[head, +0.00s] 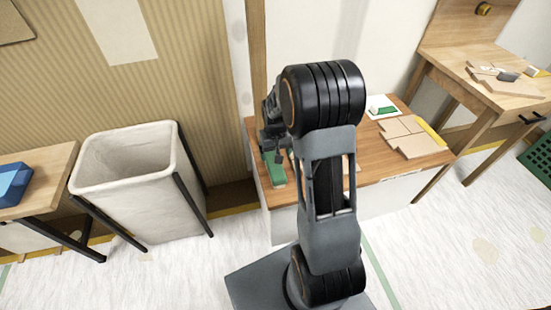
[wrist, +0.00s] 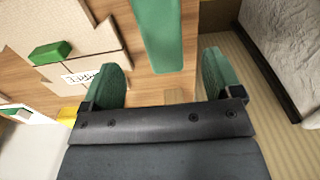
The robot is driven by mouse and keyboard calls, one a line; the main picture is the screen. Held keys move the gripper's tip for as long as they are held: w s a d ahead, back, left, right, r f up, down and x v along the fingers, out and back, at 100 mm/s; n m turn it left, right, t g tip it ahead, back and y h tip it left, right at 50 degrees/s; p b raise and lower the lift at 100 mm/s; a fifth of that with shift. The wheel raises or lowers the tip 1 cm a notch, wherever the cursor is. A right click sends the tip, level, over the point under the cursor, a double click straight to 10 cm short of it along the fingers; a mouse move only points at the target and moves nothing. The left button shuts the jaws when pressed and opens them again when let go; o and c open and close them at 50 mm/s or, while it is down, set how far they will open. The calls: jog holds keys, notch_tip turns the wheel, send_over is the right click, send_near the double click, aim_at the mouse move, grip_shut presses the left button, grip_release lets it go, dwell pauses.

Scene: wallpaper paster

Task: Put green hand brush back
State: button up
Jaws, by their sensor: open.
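A long green piece (head: 276,170), which looks like the green hand brush, lies at the left end of the small wooden table (head: 262,158). In the wrist view a long green strip (wrist: 160,35), seemingly the same thing, lies on the wood just beyond my fingers. Its bristles are not visible. My gripper (head: 273,148) is above that table end, close to the green piece. In the wrist view my gripper (wrist: 162,80) is open, its two green-padded fingers wide apart with nothing held between them. My arm hides the middle of the table in the head view.
A smaller green block (wrist: 50,52) lies among tan boards (wrist: 85,35). Flat boards (head: 412,140) and a white card (head: 382,106) lie on the table's right. A pale bin (head: 128,190) stands left, with floor between. Another workbench (head: 490,75) is at the right.

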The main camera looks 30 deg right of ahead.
aim_at(276, 166)
jog(key=s+a+r+t, duration=0.1)
jog(key=s+a+r, duration=0.1)
jog(key=r, duration=0.3)
jog(key=s+a+r, duration=0.2)
jog(key=s+r, duration=0.1)
jog(key=r, duration=0.3)
jog(key=s+a+r+n+t, duration=0.2)
jog(key=s+a+r, duration=0.25)
jog(key=s, duration=0.55)
notch_tip(276, 166, up, 25)
jog(key=a+n+t+p, duration=0.1)
jog(key=p, duration=2.2)
jog(key=shift+a, duration=0.25)
jog(key=shift+f, duration=0.1)
